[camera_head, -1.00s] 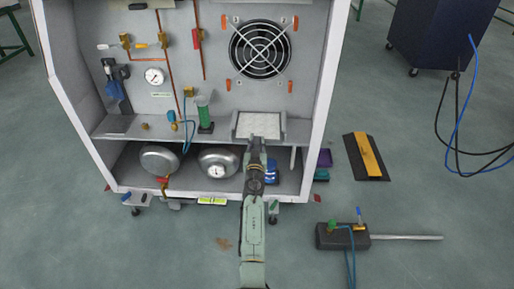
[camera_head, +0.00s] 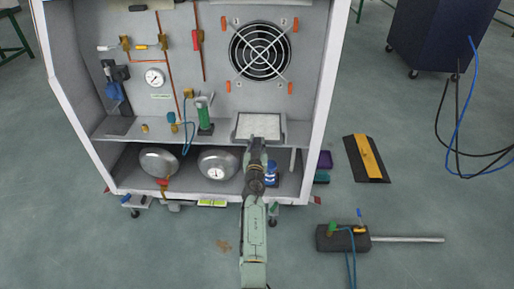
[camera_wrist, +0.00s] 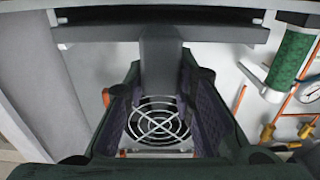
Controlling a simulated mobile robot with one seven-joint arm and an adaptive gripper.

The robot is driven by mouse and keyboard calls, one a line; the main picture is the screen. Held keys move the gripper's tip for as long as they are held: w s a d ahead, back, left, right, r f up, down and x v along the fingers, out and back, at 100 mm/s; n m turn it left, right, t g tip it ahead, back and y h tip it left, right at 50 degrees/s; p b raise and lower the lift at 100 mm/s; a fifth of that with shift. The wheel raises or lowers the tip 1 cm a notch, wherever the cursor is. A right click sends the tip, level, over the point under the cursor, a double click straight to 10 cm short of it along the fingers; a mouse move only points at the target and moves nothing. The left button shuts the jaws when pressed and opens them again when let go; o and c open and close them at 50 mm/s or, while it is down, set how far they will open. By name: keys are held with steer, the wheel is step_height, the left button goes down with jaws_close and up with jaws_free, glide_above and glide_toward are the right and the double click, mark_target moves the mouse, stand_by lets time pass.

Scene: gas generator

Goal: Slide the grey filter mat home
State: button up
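The filter mat (camera_head: 258,125) shows as a pale, flat panel in a grey frame on the right of the cabinet's shelf, below the fan. My gripper (camera_head: 256,142) is at the front edge of this frame, reaching in from below. In the wrist view a dark grey bar crosses the top, and a grey tab (camera_wrist: 161,48) comes down from it between the two fingertips of my gripper (camera_wrist: 162,62). The fingers stand apart, one on each side of the tab. I cannot tell whether they press on it. The fingers hide part of the frame's front in the head view.
The fan (camera_head: 260,50) with its wire guard is on the back wall. A green cylinder (camera_head: 204,115) stands on the shelf (camera_head: 150,130) to the left. Two metal tanks and a blue item (camera_head: 271,172) are below. The cabinet's right wall (camera_head: 318,110) is close.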

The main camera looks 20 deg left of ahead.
steer(key=shift+o, duration=1.4)
steer(key=shift+s+d+f, duration=0.15)
steer(key=shift+f, duration=0.55)
steer(key=shift+o, duration=0.9)
steer(key=shift+f, duration=0.2)
steer(key=shift+r, duration=0.3)
steer(key=shift+f, duration=0.1)
